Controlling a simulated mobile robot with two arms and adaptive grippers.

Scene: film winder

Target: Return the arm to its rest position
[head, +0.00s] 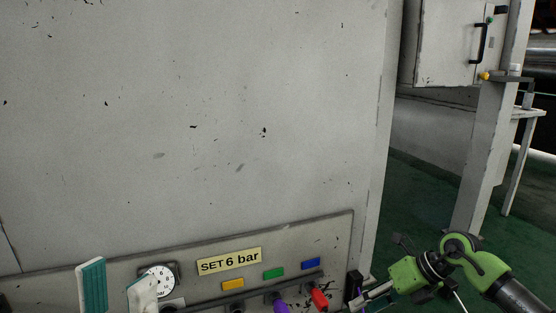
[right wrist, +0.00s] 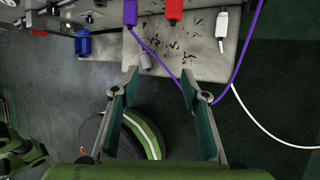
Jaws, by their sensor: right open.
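My right arm comes in at the lower right of the head view, and its gripper (head: 368,298) is beside the right end of the control panel, partly cut off by the frame edge. In the right wrist view the right gripper (right wrist: 160,82) has its two teal-padded fingers spread wide, with nothing between them. My left gripper (head: 117,279) is at the lower left of the head view, in front of the panel near the pressure gauge (head: 159,281). Its two fingers stand apart, and I see nothing held between them. The rest of the left arm is out of the head view.
The panel (head: 205,291) has a "SET 6 bar" label (head: 229,262), yellow, green and blue tags, and purple (head: 278,302) and red (head: 319,298) plugs. Purple and white cables (right wrist: 252,118) hang close to the right gripper. Open green floor (head: 410,205) lies right of the machine.

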